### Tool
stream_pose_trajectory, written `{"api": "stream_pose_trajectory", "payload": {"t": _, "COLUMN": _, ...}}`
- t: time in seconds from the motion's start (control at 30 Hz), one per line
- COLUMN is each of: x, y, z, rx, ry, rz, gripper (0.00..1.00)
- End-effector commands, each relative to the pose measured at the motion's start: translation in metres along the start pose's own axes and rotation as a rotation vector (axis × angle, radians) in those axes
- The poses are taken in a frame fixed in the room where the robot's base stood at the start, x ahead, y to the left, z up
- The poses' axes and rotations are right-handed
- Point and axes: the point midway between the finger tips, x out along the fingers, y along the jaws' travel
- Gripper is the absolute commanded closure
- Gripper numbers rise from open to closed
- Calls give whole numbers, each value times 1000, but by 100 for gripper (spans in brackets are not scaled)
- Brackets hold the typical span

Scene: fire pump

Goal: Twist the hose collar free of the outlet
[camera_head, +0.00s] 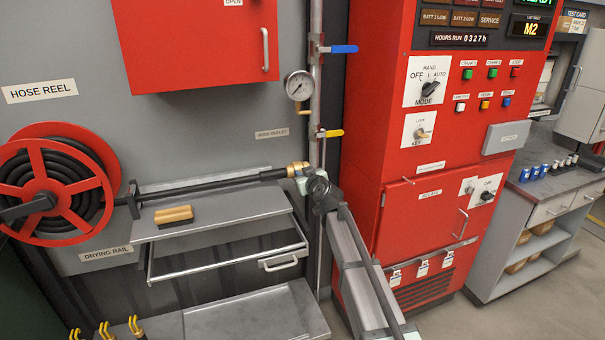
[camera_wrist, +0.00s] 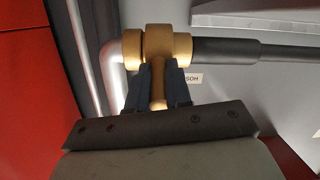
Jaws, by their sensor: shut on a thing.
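The brass hose collar (camera_head: 295,168) sits at the end of the dark hose (camera_head: 236,181), beside the vertical pipe. In the wrist view the collar (camera_wrist: 165,42) has a brass lug (camera_wrist: 158,85) pointing down towards my gripper. The brass outlet end (camera_wrist: 133,48) meets the collar on its left, on a bent silver pipe (camera_wrist: 113,60). I see no clear gap between them. My gripper (camera_wrist: 160,78) is shut on the lug, one dark blue finger on each side. In the head view my gripper (camera_head: 303,184) is at the collar, and its fingers are small and partly hidden.
A red hose reel (camera_head: 60,187) is at the left. A gauge (camera_head: 299,86), a blue-handled valve (camera_head: 343,49) and a yellow-handled valve (camera_head: 333,133) are above. The red pump cabinet (camera_head: 385,150) stands close on the right.

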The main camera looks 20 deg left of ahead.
Motion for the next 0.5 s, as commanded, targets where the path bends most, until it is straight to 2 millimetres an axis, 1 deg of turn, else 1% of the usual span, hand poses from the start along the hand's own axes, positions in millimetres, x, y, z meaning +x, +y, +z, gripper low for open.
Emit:
{"api": "stream_pose_trajectory", "payload": {"t": 0.03, "x": 3, "y": 0, "z": 1, "rx": 2, "ry": 11, "rz": 3, "gripper": 100}}
{"api": "stream_pose_trajectory", "payload": {"t": 0.5, "x": 4, "y": 0, "z": 2, "rx": -1, "ry": 66, "rz": 14, "gripper": 100}}
